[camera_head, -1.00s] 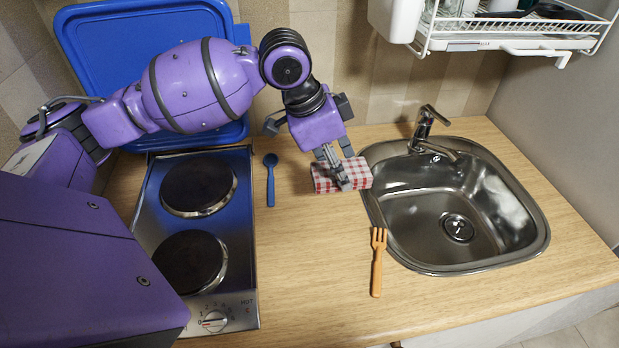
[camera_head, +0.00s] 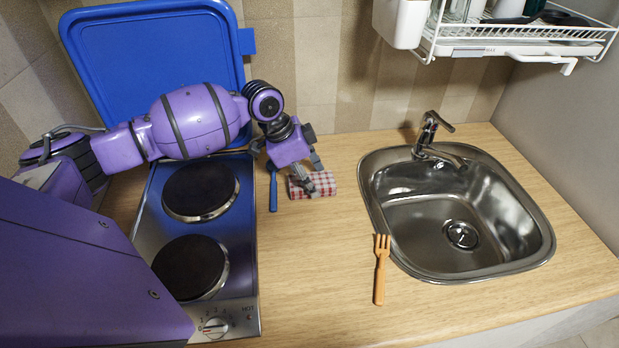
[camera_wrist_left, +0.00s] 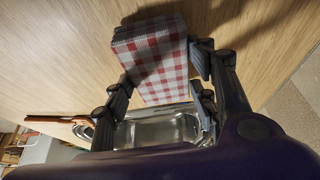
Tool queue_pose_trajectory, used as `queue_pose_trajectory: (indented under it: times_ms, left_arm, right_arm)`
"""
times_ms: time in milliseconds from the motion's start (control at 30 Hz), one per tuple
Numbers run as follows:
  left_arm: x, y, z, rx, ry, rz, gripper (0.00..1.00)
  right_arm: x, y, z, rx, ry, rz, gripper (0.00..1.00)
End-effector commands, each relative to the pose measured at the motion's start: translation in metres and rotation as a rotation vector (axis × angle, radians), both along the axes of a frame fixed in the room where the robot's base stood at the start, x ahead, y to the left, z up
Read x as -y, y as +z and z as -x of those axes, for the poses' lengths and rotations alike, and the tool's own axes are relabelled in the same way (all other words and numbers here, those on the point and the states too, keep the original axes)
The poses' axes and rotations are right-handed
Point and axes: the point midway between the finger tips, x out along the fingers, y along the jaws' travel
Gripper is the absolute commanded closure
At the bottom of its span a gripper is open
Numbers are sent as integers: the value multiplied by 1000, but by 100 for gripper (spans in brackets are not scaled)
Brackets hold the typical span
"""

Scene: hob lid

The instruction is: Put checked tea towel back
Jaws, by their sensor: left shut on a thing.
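The red-and-white checked tea towel (camera_head: 324,184) is folded into a small block on the wooden worktop, between the hob and the sink. My left gripper (camera_head: 305,185) is shut on it from above. In the left wrist view the towel (camera_wrist_left: 152,50) sits between the fingers of my left gripper (camera_wrist_left: 160,92). Whether the towel touches the worktop is hard to tell. My right gripper is not in view.
A blue spoon (camera_head: 273,190) lies just left of the towel, beside the hob (camera_head: 238,312). The sink (camera_head: 385,245) is to the right, with an orange fork (camera_head: 380,270) at its near left. A blue lid (camera_head: 150,65) stands behind the hob.

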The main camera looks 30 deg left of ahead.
Motion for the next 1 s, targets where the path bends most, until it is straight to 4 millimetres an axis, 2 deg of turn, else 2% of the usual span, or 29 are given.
queue_pose_trajectory:
  times_ms: [367, 400, 533, 867, 1000]
  left_arm:
    - [0, -5, 0, 2, 2, 0, 68]
    - [0, -6, 0, 2, 2, 0, 46]
    - [0, -6, 0, 2, 1, 0, 29]
    - [0, -4, -1, 3, 1, -1, 29]
    - [-4, 8, 1, 5, 1, -2, 29]
  right_arm:
    - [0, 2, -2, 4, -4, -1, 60]
    - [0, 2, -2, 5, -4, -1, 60]
    - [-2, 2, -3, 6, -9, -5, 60]
    - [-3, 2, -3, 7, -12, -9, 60]
    - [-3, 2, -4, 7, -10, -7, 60]
